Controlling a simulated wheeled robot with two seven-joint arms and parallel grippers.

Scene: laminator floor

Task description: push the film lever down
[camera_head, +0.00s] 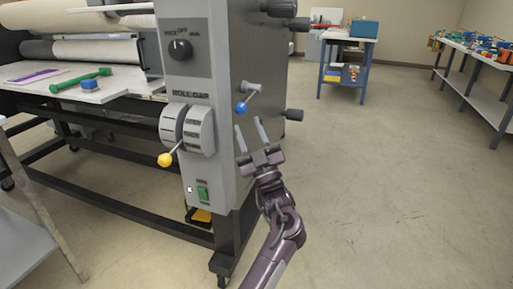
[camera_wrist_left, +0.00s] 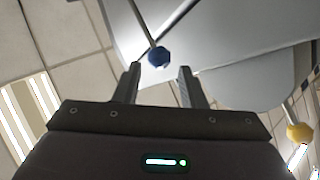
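Two levers show on the grey machine end panel (camera_head: 214,100). One has a blue ball knob (camera_head: 240,107) on a short metal rod at the panel's right edge. The other has a yellow ball knob (camera_head: 164,160) and sits at the grey dials under the "ROLL GAP" label. No readable label says which is the film lever. My left gripper (camera_head: 250,134) is open and empty, just below and right of the blue knob. In the left wrist view the blue knob (camera_wrist_left: 158,56) appears beyond the gap between the fingertips (camera_wrist_left: 160,72), and the yellow knob (camera_wrist_left: 299,132) is at right. My right gripper is not in view.
A black selector knob (camera_head: 180,49) is high on the panel, and a green switch (camera_head: 202,193) is low on it. Dark round handles (camera_head: 293,115) stick out on the panel's right. A green tool (camera_head: 80,80) lies on the machine bed. Floor (camera_head: 380,190) to the right is clear.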

